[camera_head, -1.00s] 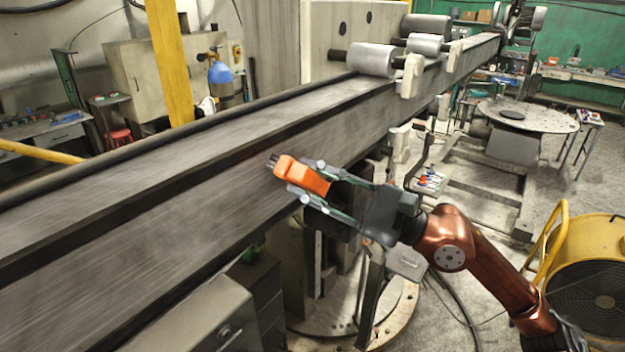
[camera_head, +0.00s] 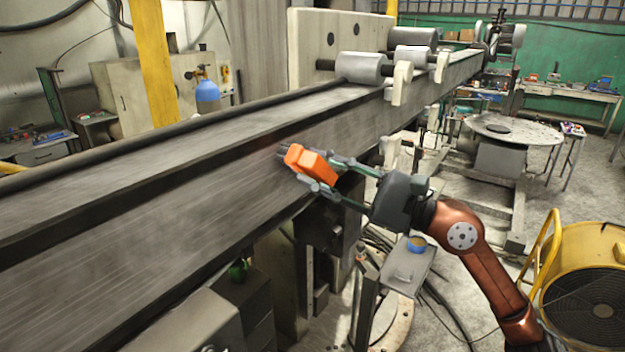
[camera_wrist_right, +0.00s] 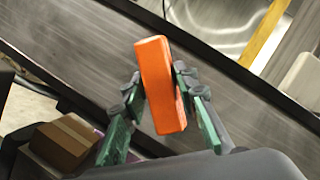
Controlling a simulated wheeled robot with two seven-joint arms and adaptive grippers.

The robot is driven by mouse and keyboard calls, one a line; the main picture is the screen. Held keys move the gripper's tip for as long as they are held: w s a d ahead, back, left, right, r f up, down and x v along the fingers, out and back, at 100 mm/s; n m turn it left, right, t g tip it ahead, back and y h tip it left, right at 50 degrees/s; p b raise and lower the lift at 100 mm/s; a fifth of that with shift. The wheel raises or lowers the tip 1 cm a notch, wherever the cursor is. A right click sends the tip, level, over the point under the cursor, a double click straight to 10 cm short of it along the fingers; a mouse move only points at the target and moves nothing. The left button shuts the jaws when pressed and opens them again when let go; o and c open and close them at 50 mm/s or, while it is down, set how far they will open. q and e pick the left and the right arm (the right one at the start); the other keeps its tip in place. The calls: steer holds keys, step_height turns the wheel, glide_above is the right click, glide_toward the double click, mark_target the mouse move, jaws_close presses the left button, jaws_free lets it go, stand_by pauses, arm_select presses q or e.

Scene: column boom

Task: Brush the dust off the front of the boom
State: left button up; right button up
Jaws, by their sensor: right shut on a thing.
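The boom (camera_head: 130,225) is a long grey metal beam running from the lower left to the far upper right in the head view. Its front face looks streaked with pale dust. My right gripper (camera_head: 322,172) is shut on an orange brush (camera_head: 311,163), and the brush's dark bristle end is at the boom's front face; I cannot tell if it touches. In the right wrist view the brush (camera_wrist_right: 160,84) sits between both fingers, with the boom (camera_wrist_right: 225,95) behind it. My left gripper is not in view.
Rollers (camera_head: 362,67) sit on top of the boom. A yellow fan (camera_head: 585,265) stands at the lower right. A small grey tray (camera_head: 408,268) is below my right arm. A round table (camera_head: 512,129) stands further back. A yellow post (camera_head: 153,65) rises behind the boom.

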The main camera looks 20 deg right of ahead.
steer(key=shift+w+d+f+b, duration=0.1)
steer(key=shift+w+d+b, duration=0.65)
steer(key=shift+w+d, duration=0.55)
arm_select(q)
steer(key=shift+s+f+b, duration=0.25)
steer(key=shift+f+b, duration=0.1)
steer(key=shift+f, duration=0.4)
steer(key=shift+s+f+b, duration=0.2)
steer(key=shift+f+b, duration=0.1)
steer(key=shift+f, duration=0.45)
arm_select(e)
steer(key=w+d, duration=0.7)
steer(key=d, duration=0.3)
steer(key=shift+w, duration=0.1)
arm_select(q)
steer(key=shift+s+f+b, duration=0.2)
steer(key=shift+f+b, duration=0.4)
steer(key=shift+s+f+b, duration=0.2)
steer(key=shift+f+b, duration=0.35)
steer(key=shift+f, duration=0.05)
arm_select(e)
steer(key=shift+s+d, duration=0.95)
steer(key=shift+s, duration=0.25)
steer(key=shift+s+d, duration=0.9)
steer(key=shift+s, duration=0.25)
